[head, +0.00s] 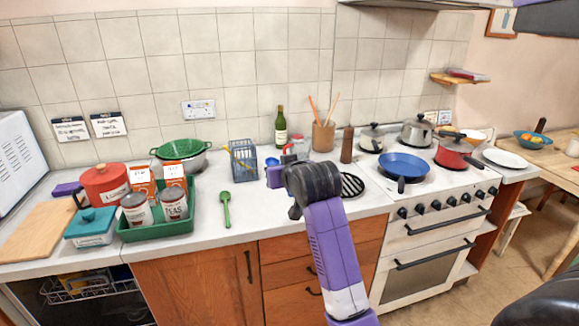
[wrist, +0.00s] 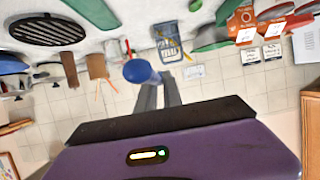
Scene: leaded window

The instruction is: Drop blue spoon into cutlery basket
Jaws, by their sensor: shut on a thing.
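The blue spoon (wrist: 138,71) shows in the wrist view as a rounded blue bowl at the tips of my gripper (wrist: 157,92). My gripper is shut on it; the handle is mostly hidden. In the head view a bit of blue (head: 274,177) shows beside my gripper (head: 284,181), whose fingers are largely hidden by my wrist. The cutlery basket (head: 243,162) is a blue-grey wire basket on the counter, left of and behind my gripper, with a yellow utensil in it. It also shows in the wrist view (wrist: 170,32), apart from the spoon.
A green spoon (head: 225,207) lies on the counter in front of the basket. A green tray (head: 160,231) with cans and boxes stands left. A wine bottle (head: 281,127), jar (head: 300,146) and utensil pot (head: 323,137) stand behind my gripper. The stove is right.

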